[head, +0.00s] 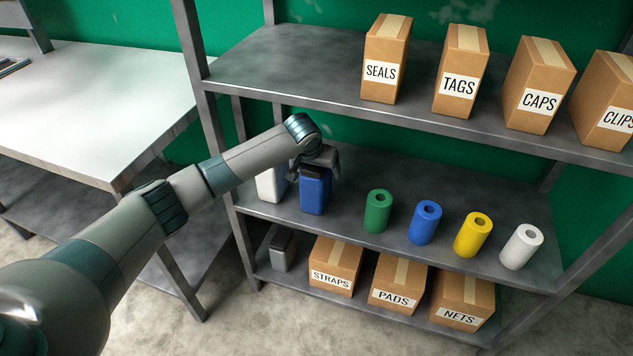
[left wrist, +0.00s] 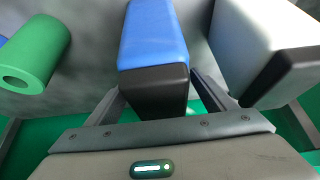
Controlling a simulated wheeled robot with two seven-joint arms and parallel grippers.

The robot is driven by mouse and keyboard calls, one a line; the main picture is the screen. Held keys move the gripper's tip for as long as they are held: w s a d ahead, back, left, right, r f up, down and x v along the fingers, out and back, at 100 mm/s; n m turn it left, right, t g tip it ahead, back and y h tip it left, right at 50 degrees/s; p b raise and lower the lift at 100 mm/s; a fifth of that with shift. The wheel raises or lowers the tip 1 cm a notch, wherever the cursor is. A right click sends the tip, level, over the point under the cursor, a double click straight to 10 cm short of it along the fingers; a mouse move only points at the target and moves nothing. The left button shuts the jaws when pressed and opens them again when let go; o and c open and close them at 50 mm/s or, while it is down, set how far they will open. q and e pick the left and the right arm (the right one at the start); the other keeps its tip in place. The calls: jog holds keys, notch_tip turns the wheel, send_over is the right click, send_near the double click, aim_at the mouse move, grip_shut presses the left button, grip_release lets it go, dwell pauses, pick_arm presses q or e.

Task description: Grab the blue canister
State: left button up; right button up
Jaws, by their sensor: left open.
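The blue canister (head: 314,194) with a black cap stands upright on the middle shelf, towards its left end. It also shows in the left wrist view (left wrist: 152,36), with its black cap nearest the camera. My left gripper (head: 317,165) is at the top of the canister. In the left wrist view my left gripper (left wrist: 156,86) is open, with one finger on each side of the black cap. I cannot tell whether either finger touches it. The arm and gripper hide part of the cap in the head view. My right gripper is not in view.
A white canister (head: 270,186) stands close to the left of the blue one. Green (head: 378,211), blue (head: 425,222), yellow (head: 473,235) and white (head: 520,246) rolls stand to the right. The upper shelf (head: 300,72) is overhead; a metal post (head: 212,120) is at left.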

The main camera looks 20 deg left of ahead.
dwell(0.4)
pick_arm(q)
jog(key=c, duration=1.6)
jog(key=s, duration=0.6)
jog(key=s+r, duration=0.1)
jog(key=s, duration=0.5)
jog(key=s+r, duration=0.1)
jog(key=s, duration=0.5)
jog(key=shift+a+b, duration=0.3)
jog(key=shift+b, duration=0.1)
